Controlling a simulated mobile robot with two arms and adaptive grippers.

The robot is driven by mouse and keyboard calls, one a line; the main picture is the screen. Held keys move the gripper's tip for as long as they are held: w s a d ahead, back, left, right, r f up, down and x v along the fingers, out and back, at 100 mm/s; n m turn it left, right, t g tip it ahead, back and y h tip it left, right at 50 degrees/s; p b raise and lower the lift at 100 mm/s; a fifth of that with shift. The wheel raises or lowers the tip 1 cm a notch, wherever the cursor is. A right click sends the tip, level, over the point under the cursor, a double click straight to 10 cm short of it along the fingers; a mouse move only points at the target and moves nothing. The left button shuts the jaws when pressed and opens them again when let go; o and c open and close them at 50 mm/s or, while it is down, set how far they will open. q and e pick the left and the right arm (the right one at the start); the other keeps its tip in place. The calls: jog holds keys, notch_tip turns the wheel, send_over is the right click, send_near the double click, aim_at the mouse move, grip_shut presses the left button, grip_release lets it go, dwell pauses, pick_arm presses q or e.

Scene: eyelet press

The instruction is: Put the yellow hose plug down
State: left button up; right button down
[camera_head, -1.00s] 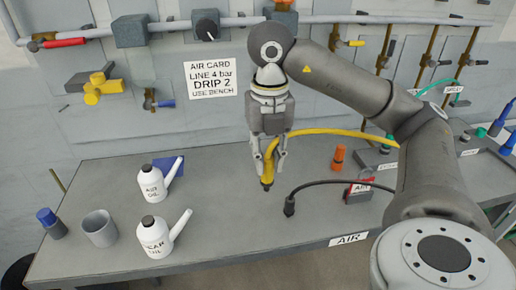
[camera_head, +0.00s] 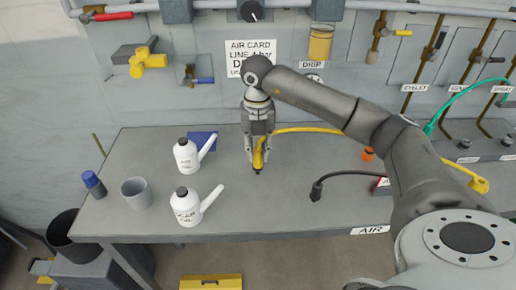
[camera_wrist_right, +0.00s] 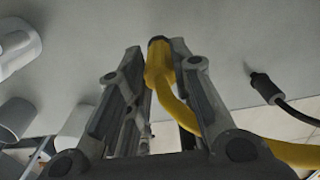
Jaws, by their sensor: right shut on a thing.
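The yellow hose plug (camera_head: 259,158) is held between the fingers of my right gripper (camera_head: 258,150), its dark tip pointing down at the grey bench (camera_head: 290,215). Whether the tip touches the bench is unclear. In the right wrist view the plug (camera_wrist_right: 158,65) sits between the two fingers (camera_wrist_right: 165,75), against the right one, and its yellow hose (camera_wrist_right: 180,113) bends off to the right. In the head view the hose runs right behind my arm. My left gripper is not in view.
Two white oil cans (camera_head: 186,156) (camera_head: 186,207), a grey cup (camera_head: 136,193) and a blue-capped bottle (camera_head: 94,184) stand to the left. A blue item (camera_head: 203,141) lies behind the cans. A black hose plug (camera_head: 317,190) lies to the right. Bare bench lies in front of the gripper.

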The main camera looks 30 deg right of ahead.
jog(key=shift+d+f, duration=0.1)
jog(key=shift+f, duration=0.55)
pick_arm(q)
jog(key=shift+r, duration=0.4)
pick_arm(e)
jog(key=shift+f, duration=0.2)
jog(key=c, duration=1.3)
grip_release()
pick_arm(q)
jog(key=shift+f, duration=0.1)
pick_arm(e)
jog(key=shift+o, duration=0.2)
jog(key=shift+r, duration=0.1)
